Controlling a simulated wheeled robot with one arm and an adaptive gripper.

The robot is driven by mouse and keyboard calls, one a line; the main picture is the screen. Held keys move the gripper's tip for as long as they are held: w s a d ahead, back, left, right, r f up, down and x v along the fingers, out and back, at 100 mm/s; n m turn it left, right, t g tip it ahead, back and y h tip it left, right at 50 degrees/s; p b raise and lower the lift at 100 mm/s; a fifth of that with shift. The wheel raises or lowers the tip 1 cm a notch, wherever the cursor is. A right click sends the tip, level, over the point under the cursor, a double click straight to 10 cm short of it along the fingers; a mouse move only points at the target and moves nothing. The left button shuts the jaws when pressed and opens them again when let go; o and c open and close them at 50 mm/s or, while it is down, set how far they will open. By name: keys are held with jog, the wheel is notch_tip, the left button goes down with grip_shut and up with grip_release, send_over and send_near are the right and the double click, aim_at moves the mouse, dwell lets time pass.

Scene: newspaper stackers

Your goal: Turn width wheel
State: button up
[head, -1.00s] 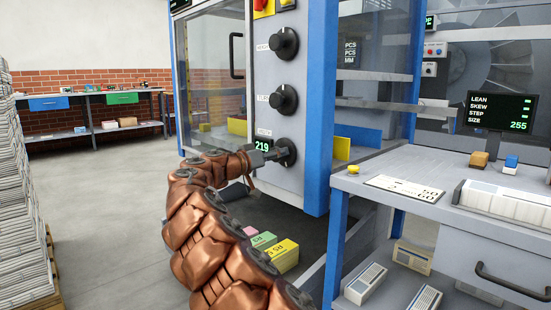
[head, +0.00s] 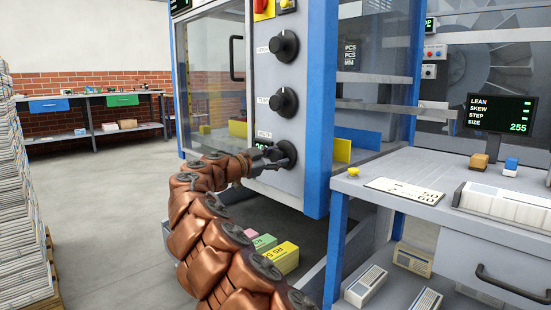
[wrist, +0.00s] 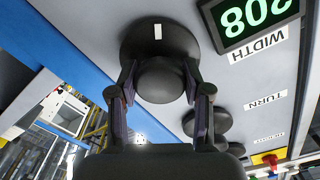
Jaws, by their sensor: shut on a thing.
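The width wheel (head: 288,153) is the lowest of three black knobs on the grey panel of the blue-framed machine. In the wrist view the wheel (wrist: 157,40) fills the upper middle, with a white mark on its base. My gripper (wrist: 160,82) is shut on it, one finger on each side of the round cap. In the head view my gripper (head: 278,158) comes from the left and covers part of the wheel.
The turn knob (head: 284,101) and height knob (head: 284,46) are above on the same panel. A grey worktable (head: 400,208) with a screen (head: 500,113) stands at the right. Paper stacks (head: 25,200) stand at the left.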

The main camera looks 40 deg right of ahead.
jog(key=m, duration=0.4)
jog(key=shift+m, duration=1.7)
jog(key=o, duration=1.2)
jog(key=a, duration=1.2)
jog(key=shift+w, duration=0.15)
